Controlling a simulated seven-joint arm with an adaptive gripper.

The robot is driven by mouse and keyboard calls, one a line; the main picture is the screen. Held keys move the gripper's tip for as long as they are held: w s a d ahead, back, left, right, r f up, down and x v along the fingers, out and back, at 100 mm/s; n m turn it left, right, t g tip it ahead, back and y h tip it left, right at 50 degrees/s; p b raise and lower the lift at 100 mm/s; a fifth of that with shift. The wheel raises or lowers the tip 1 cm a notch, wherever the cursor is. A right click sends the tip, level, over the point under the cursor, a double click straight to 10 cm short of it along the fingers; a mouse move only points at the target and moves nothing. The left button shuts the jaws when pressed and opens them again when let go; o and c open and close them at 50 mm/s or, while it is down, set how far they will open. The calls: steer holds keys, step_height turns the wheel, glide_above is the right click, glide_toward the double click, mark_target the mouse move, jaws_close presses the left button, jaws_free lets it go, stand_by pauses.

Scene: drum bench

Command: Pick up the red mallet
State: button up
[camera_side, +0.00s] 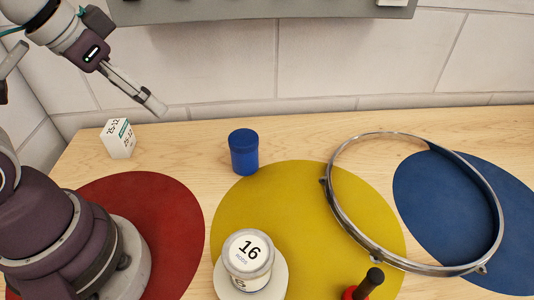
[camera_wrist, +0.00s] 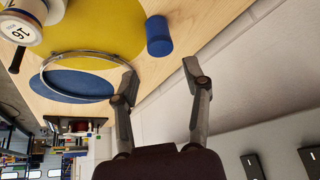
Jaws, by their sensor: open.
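What looks like the red mallet (camera_side: 349,293) is at the bottom edge of the side view, with a dark handle standing up and a little red showing below it. My gripper (camera_side: 152,104) is raised at the upper left of the side view, above the back of the bench and far from the mallet. In the wrist view my gripper (camera_wrist: 160,77) has its fingers apart with nothing between them.
A blue canister (camera_side: 244,152) stands at the yellow mat's (camera_side: 300,190) edge. A metal hoop (camera_side: 340,222) lies across the yellow and blue (camera_side: 445,200) mats. A jar labelled 16 (camera_side: 248,254) stands in front. A white box (camera_side: 117,139) is back left, behind the red mat (camera_side: 170,215).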

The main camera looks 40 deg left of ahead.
steer(key=w+d+r+m+h, duration=0.1)
steer(key=w+d+m, duration=0.25)
steer(key=d, duration=0.25)
steer(key=m+g+h, duration=0.2)
steer(key=m, duration=0.3)
glide_toward(373, 275)
steer(key=f, duration=0.1)
steer(key=shift+m+g, duration=0.25)
steer(key=shift+g, duration=0.05)
steer(key=x, duration=1)
steer(key=shift+w+d, duration=0.15)
steer(key=shift+w, duration=0.2)
steer(key=shift+w+d+f, duration=0.15)
steer(key=shift+f, duration=0.3)
jaws_close()
